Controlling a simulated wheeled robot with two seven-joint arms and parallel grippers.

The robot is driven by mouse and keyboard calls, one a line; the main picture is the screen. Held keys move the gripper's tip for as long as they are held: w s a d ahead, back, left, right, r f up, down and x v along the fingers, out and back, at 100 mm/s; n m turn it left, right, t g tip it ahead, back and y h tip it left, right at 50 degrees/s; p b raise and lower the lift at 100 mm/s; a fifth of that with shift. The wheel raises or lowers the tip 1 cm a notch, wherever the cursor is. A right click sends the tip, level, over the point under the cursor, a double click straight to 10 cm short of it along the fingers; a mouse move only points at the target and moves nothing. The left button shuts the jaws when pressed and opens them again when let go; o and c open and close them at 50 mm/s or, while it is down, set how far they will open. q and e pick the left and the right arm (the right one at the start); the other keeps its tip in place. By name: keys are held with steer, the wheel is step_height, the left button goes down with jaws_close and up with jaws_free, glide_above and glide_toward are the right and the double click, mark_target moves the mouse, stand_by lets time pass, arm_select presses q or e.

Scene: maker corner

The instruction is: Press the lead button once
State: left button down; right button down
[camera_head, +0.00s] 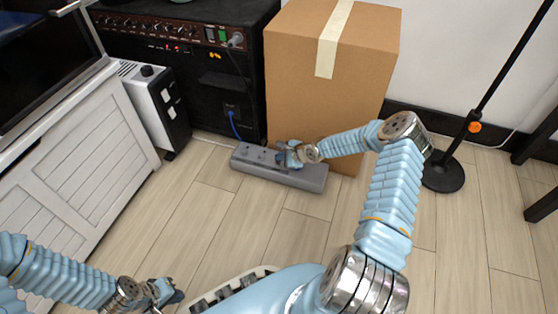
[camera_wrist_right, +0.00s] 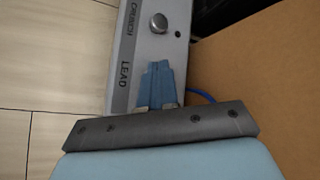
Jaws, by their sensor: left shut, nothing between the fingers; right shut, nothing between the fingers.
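A long grey footswitch (camera_head: 308,179) lies on the floor in front of the cardboard box. In the right wrist view its body (camera_wrist_right: 143,48) carries the labels CRUNCH and LEAD. A round silver button (camera_wrist_right: 160,22) sits beside the CRUNCH label. The lead button is not visible; my fingers cover the area beside the LEAD label. My right gripper (camera_head: 281,155) is shut and empty over the footswitch, and its fingertips show in the wrist view (camera_wrist_right: 157,66). I cannot tell whether they touch it. My left gripper (camera_head: 176,294) is shut and empty, low over the floor.
A cardboard box (camera_head: 325,95) stands right behind the footswitch. A black amplifier (camera_head: 190,70) with a blue cable (camera_head: 234,125) is behind to the left. A white cabinet (camera_head: 70,170) is at left, a stand base (camera_head: 443,175) at right. The floor in front is clear.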

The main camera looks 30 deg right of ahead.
mark_target(280, 163)
step_height(280, 163, up, 6)
steer(key=p, duration=0.4)
stand_by(0.4)
steer(key=shift+a, duration=0.25)
steer(key=s+a+n+g+y, duration=0.1)
steer(key=s+a+n, duration=0.15)
steer(key=a, duration=0.45)
steer(key=s+a+n+g+y, duration=0.1)
steer(key=s+a+n, duration=0.1)
steer(key=a+n, duration=0.35)
steer(key=s+a+f+n+g, duration=0.1)
steer(key=s+a+n+g, duration=0.45)
steer(key=s+a, duration=0.75)
steer(key=s+n+h, duration=0.1)
steer(key=s+n, duration=0.6)
steer(key=s, duration=0.5)
step_height(280, 163, up, 12)
steer(key=p, duration=1.2)
steer(key=shift+a+r, duration=0.2)
